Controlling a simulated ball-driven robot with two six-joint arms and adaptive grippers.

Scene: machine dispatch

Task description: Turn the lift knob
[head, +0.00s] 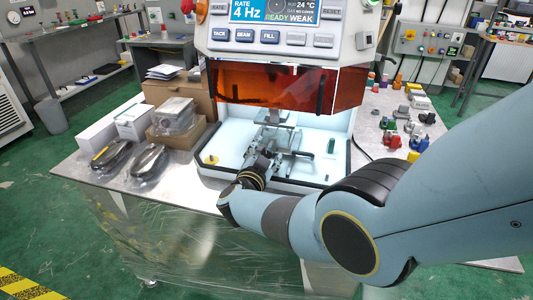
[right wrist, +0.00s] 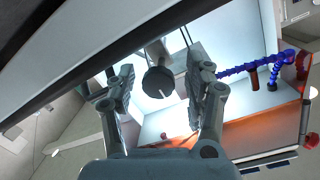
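In the right wrist view a dark round knob (right wrist: 158,82) with a pale index mark on its face sits between the two fingers of my right gripper (right wrist: 160,76). The fingers are spread, with a visible gap on each side of the knob. In the head view my right gripper (head: 266,157) reaches into the lit chamber of the machine (head: 228,158), close to the grey metal stage (head: 282,134). The knob is not clear there, being hidden by or lost among the gripper and stage. My left gripper is out of view.
An amber shield (head: 240,82) hangs above the chamber opening. A blue jointed hose (right wrist: 245,69) shows at the right in the right wrist view. A small yellow part (head: 211,159) and a green part (head: 331,146) stand on the chamber floor. Boxes and wrapped items (head: 151,160) lie left of the machine.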

